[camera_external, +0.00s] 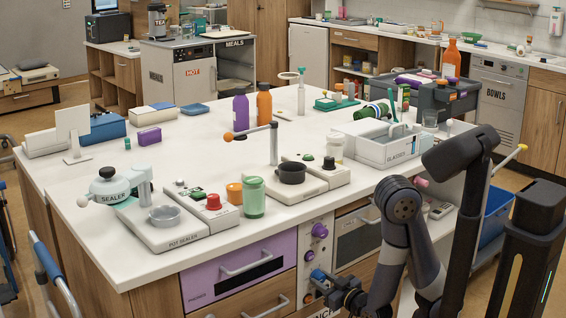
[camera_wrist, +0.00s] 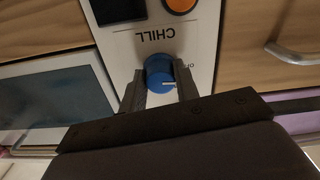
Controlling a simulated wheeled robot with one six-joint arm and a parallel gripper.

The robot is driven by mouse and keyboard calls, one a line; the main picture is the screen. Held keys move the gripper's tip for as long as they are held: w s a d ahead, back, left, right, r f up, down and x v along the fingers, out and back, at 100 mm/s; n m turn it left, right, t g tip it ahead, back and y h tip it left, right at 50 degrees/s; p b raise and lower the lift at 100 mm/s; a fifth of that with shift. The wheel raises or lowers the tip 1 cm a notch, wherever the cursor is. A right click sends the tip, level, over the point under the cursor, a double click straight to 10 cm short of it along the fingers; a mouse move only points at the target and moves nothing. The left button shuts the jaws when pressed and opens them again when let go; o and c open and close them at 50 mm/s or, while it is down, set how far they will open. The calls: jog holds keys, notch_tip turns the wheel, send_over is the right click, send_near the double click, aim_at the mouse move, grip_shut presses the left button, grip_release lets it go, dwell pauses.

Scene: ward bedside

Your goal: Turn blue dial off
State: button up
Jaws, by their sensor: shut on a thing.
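The blue dial (camera_wrist: 158,69) sits on a white panel under the word CHILL, which reads upside down in the wrist view. A pale pointer mark on the dial's face points right in that view. Small lettering beside the dial is partly hidden by a finger. My gripper (camera_wrist: 160,84) is shut on the dial, with one finger on each side. In the external view the blue dial (camera_external: 318,274) shows low on the counter front, with my gripper (camera_external: 328,284) at it from the right.
An orange knob (camera_wrist: 181,3) is near the blue dial on the same panel. Purple knobs (camera_external: 319,230) sit above it. A purple drawer front (camera_external: 238,273) is to the left, and an oven-like door (camera_external: 358,238) with a handle is to the right. The countertop above holds many items.

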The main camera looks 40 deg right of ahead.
aim_at(322, 281)
jog(key=shift+n, duration=0.6)
jog(key=o, duration=1)
jog(key=shift+s+a+p, duration=0.1)
jog(key=shift+s+p, duration=0.25)
jog(key=shift+s, duration=1.75)
jog(key=shift+s+p, duration=0.45)
jog(key=shift+s, duration=2.85)
jog(key=shift+w, duration=0.1)
